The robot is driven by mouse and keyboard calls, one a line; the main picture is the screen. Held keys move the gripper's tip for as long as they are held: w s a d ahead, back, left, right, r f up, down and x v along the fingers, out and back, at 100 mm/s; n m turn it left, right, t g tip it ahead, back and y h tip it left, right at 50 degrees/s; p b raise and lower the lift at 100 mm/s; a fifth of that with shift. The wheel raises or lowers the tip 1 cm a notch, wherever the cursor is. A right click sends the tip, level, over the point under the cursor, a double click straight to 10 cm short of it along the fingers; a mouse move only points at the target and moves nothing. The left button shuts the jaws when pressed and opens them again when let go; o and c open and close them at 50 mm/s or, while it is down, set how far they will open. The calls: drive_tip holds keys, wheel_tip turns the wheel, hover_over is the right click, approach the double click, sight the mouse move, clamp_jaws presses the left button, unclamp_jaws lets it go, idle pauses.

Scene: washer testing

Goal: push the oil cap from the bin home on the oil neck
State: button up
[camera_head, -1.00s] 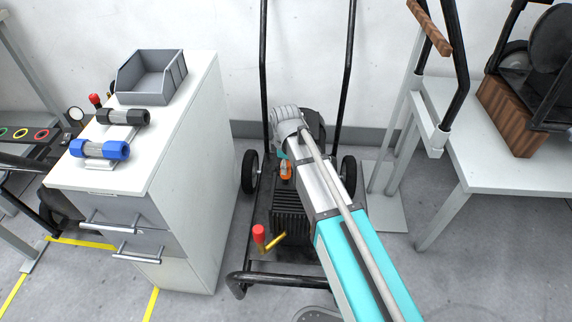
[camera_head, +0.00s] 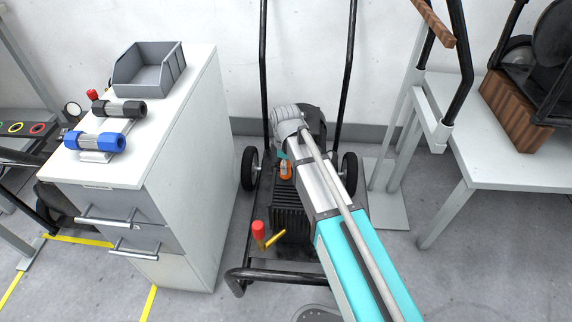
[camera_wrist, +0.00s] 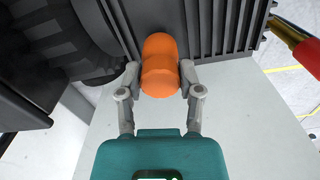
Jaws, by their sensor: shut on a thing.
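An orange cap (camera_wrist: 160,78) sits between the two fingers of my gripper (camera_wrist: 158,82) in the wrist view, with a finger against each side. A further rounded orange part of it shows beyond, close to the dark ribbed body of the machine. In the head view the orange cap (camera_head: 286,170) shows small beside my arm, low over the wheeled machine (camera_head: 292,213). The oil neck cannot be made out apart from the cap, so I cannot tell how far the cap sits on it. The grey bin (camera_head: 146,79) on the cabinet looks empty.
A white cabinet (camera_head: 190,150) stands left of the machine, with a blue fitting (camera_head: 95,142) and a black fitting (camera_head: 118,108) on top. A red-tipped lever (camera_head: 258,230) rises at the machine's front. A white table (camera_head: 455,130) stands right.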

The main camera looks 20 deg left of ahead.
drive_tip(key=shift+f, duration=0.3)
idle(0.4)
drive_tip(key=o, duration=1)
